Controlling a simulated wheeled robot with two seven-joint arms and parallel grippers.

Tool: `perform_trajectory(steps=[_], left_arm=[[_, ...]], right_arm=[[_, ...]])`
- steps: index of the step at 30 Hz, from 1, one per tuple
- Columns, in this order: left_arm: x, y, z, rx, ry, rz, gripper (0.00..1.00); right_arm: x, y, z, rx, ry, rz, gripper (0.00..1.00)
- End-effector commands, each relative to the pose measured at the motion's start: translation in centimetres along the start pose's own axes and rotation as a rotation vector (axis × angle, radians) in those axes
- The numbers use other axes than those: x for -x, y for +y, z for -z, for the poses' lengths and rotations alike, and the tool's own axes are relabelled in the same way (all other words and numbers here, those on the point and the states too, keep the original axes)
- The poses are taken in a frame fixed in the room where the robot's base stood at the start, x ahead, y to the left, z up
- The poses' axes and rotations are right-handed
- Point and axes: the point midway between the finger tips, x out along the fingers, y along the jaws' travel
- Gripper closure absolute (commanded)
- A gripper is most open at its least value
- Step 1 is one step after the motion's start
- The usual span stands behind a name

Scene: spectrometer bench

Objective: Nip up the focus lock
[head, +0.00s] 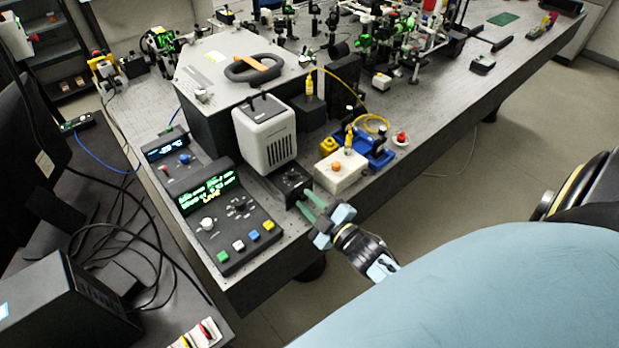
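My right gripper (304,199) is at the front of a small black block (292,181), below the white ventilated camera housing (265,134). Its two pale green fingers are parallel, with a visible gap between them. The tips are at or very close to the block's front face. The focus lock cannot be made out separately; any small knob at the fingertips is hidden or too small to tell. My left gripper is not in view.
A control box (227,215) with green display, knobs and coloured buttons lies left of the gripper. A white box with an orange button (341,172) and a blue fixture (372,150) stand to the right. Optics crowd the bench behind. The floor beyond the bench's right edge is mostly clear.

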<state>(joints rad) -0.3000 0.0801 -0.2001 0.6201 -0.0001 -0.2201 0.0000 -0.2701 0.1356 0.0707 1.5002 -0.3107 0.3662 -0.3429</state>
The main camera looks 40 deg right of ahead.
Motion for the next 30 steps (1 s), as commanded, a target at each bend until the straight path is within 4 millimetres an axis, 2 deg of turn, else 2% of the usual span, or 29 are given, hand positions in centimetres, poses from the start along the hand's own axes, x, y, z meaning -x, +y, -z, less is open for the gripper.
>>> perform_trajectory(steps=[1,3,14,17,30], left_arm=[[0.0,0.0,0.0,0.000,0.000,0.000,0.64],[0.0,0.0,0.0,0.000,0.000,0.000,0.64],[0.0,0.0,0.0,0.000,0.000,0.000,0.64],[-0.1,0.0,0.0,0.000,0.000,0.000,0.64],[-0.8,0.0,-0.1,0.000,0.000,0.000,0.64]], right_arm=[[0.0,0.0,0.0,0.001,0.000,0.000,0.71],[0.0,0.0,0.0,0.001,0.000,0.000,0.63],[0.6,-0.1,-0.1,0.001,-0.001,0.001,0.63],[1.8,-0.1,-0.1,0.001,-0.002,0.001,0.63],[10.9,-0.1,-0.1,0.001,-0.003,0.002,0.63]])
